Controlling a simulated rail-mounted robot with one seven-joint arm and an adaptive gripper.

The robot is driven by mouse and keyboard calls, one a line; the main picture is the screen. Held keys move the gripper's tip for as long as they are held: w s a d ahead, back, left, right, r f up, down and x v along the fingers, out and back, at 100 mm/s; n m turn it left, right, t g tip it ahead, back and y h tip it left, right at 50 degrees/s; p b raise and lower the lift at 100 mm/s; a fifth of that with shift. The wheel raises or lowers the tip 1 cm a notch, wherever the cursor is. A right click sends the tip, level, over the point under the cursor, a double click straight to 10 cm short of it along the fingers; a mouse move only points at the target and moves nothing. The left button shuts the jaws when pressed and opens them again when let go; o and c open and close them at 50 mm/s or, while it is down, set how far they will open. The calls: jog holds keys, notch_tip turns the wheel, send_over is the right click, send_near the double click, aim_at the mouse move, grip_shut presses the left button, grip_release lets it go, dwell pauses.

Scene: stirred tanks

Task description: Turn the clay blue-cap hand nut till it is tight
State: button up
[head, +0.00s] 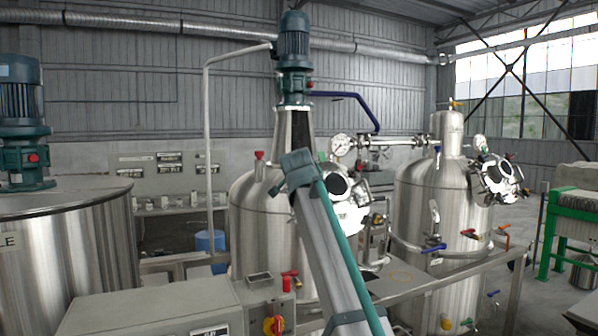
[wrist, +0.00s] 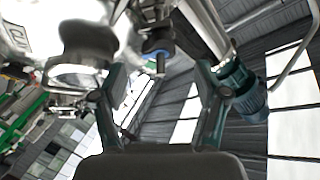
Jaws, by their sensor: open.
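My gripper (wrist: 162,78) is open in the wrist view, with its two dark green fingers spread apart and no object clearly held between them. A dark fitting with a small blue end (wrist: 160,62) shows beyond the gap between the fingers; it may be the blue-cap hand nut, but I cannot tell for sure. Its distance from the fingertips is unclear. In the head view, my arm crosses in front of the middle tank (head: 262,225) and partly covers its round manway (head: 352,208).
A second steel tank (head: 418,205) with its own manway (head: 497,180) stands to the right. Pipes and a gauge (head: 341,145) link the tanks.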

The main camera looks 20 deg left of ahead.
jog(key=v, duration=0.5)
jog(key=shift+s+d, duration=0.1)
jog(key=shift+s, duration=0.25)
